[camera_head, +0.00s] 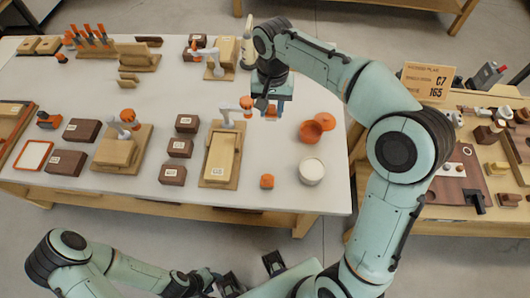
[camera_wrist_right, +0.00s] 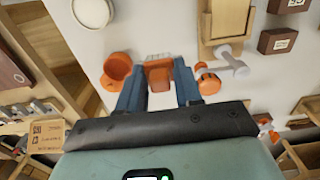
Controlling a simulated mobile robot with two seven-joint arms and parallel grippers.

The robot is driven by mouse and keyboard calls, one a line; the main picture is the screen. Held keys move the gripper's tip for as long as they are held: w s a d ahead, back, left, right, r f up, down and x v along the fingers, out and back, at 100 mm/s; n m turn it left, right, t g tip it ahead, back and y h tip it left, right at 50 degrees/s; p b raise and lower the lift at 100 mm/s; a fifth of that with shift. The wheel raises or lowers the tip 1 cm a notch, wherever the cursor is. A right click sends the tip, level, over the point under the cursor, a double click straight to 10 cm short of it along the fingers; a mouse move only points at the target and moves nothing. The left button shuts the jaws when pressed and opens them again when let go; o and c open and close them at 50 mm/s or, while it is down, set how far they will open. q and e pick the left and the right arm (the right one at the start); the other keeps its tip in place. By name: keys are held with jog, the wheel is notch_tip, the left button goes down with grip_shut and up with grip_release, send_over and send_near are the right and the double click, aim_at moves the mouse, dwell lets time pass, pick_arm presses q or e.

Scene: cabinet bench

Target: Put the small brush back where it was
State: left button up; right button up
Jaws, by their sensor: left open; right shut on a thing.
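My right gripper (camera_head: 271,107) is shut on the small brush (camera_head: 270,113) above the right part of the white table. In the right wrist view, the brush (camera_wrist_right: 159,77) shows an orange-brown body with pale bristles pointing away from the gripper. It sits between the two blue fingers of the right gripper (camera_wrist_right: 159,88). Whether the brush touches the table is unclear. My left gripper (camera_head: 250,273) is open and empty at the bottom of the head view, in front of the table edge.
A white-and-orange device (camera_head: 236,110) stands at a wooden board (camera_head: 221,158) on the left. An orange block (camera_head: 267,181) lies nearer the front edge. Bare tabletop lies between these.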

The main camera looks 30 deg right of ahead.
notch_tip(320, 180, down, 15)
jog(key=shift+s+f+b, duration=0.1)
jog(key=shift+b, duration=0.95)
jog(key=shift+f, duration=2.35)
pick_arm(q)
jog(key=f, duration=0.1)
jog(key=s+f, duration=0.1)
jog(key=shift+f, duration=0.35)
jog(key=shift+f, duration=0.1)
pick_arm(e)
jog(key=o, duration=0.6)
jog(key=shift+f+b, duration=0.15)
jog(key=shift+b, duration=0.2)
jog(key=o, duration=0.4)
pick_arm(q)
jog(key=shift+s, duration=0.1)
